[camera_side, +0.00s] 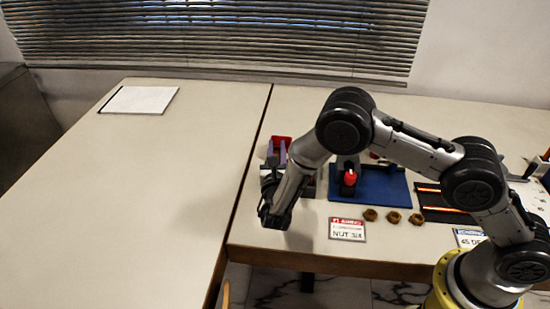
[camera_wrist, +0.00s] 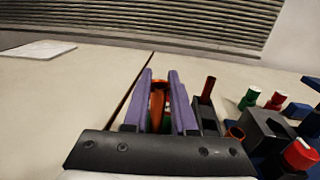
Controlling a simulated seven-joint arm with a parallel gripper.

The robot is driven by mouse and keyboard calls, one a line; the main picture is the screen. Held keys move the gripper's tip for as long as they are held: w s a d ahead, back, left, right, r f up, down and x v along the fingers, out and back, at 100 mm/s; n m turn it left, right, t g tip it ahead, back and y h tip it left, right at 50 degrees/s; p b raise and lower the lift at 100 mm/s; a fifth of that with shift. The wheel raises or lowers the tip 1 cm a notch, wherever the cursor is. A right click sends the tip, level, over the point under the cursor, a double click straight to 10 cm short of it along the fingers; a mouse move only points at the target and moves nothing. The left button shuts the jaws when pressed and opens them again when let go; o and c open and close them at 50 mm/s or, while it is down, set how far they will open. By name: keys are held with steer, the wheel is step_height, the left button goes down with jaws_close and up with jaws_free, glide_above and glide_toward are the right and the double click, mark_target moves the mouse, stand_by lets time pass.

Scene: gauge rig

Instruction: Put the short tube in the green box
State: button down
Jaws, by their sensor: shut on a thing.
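My gripper (camera_wrist: 158,98) has two purple fingers, shut on an orange-copper piece (camera_wrist: 157,100) that looks like the short tube. The fingers hide much of it, so its length cannot be told. In the side view my gripper (camera_side: 277,150) is at the left end of the rig, with its fingers pointing away in front of a red bin (camera_side: 285,140). A small patch of green (camera_wrist: 167,123) shows between the fingers in the wrist view; I cannot tell whether it is the green box. No green box shows clearly in the side view.
A red-brown tube (camera_wrist: 208,90) stands upright right of the fingers. A blue tray (camera_side: 378,186) holds a dark block with a red top. Several brass nuts (camera_side: 393,217) and a NUT label (camera_side: 347,229) lie in front. The left table (camera_side: 140,190) is clear except for a white sheet (camera_side: 139,100).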

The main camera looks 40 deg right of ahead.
steer(key=shift+w+f, duration=0.15)
steer(key=shift+f, duration=0.05)
steer(key=shift+w+f, duration=0.2)
steer(key=shift+f, duration=1.5)
steer(key=shift+f, duration=0.1)
steer(key=c, duration=0.7)
jaws_free()
